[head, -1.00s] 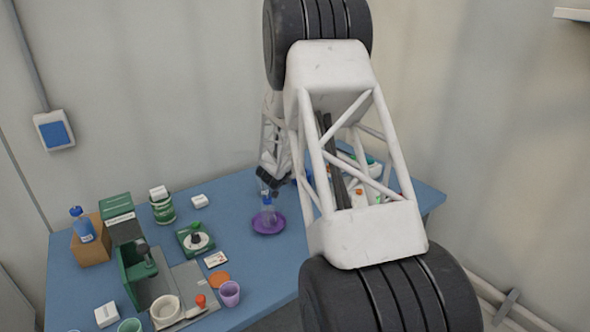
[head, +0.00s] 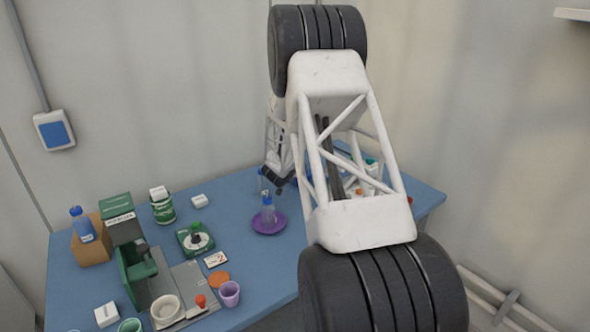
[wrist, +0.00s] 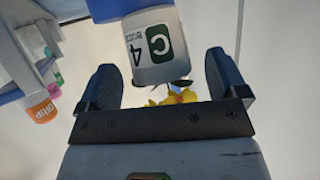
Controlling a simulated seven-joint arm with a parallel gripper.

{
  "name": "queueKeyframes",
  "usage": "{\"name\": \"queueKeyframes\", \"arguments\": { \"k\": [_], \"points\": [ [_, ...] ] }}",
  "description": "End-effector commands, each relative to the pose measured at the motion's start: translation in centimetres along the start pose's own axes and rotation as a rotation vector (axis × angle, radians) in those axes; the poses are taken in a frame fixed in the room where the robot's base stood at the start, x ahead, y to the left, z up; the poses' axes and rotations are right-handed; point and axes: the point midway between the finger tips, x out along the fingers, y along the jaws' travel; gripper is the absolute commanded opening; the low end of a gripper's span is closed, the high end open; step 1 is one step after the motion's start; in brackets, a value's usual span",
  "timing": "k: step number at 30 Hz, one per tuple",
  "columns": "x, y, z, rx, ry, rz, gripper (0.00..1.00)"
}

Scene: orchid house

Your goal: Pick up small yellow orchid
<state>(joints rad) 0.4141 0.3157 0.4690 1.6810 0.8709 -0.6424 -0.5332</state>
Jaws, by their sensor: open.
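In the wrist view, my gripper (wrist: 160,65) is open, with one dark finger on each side. A grey-white pot or container (wrist: 152,45) with a dark green "C" and "4" label shows between and beyond the fingers. Small yellow blossoms (wrist: 178,97) show at its lower edge, partly hidden by my gripper's dark crossbar. I cannot tell whether the fingers touch anything. In the head view my gripper (head: 275,178) is small and dark near the back of the blue table; the orchid is not discernible there, and my arm covers much of that side.
A purple saucer (head: 270,229) with a blue-capped bottle (head: 268,211) stands close to my gripper. A green balance (head: 195,239), cups and boxes fill the left of the blue table (head: 245,185).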

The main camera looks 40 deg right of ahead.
Motion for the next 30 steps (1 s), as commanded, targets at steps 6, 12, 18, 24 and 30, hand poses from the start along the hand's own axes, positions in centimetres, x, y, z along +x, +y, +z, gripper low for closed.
{"name": "queueKeyframes", "arguments": {
  "k": [6,12,18,24,30],
  "points": [
    [2.0,0.0,0.0,0.000,0.000,0.000,0.91],
    [2.6,-0.1,-0.1,0.000,0.001,-0.001,0.91],
    [2.6,-0.1,-0.1,0.000,0.001,-0.001,0.91],
    [2.6,-0.1,-0.1,0.000,0.001,-0.001,0.91],
    [2.6,-0.1,-0.1,0.000,0.001,-0.001,0.78]
  ]
}}
